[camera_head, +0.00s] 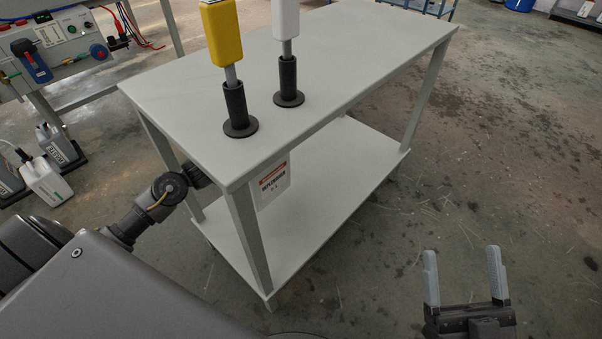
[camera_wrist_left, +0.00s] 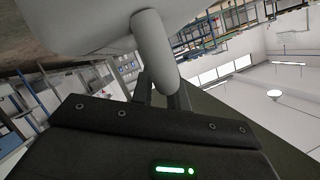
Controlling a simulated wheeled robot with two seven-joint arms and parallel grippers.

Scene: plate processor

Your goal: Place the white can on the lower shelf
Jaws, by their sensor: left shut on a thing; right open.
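The white can (camera_head: 273,186), with a red-and-white label, is between the table's top and its lower shelf (camera_head: 325,190), behind the front leg. The tabletop and leg hide much of it. I cannot tell whether its base touches the shelf. In the left wrist view my left gripper (camera_wrist_left: 163,94) is shut on the can's white handle (camera_wrist_left: 153,48). In the head view my left arm reaches in under the tabletop's left edge, and its fingers are hidden. My right gripper (camera_head: 462,264) is open and empty, in front of the table at lower right.
The grey tabletop (camera_head: 350,55) holds a yellow-handled tool (camera_head: 223,35) and a white-handled tool (camera_head: 286,20) in black stands. Table legs bound the shelf opening. Several cans (camera_head: 45,180) stand on the floor at left, near a panel bench (camera_head: 60,50). The shelf's right part is bare.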

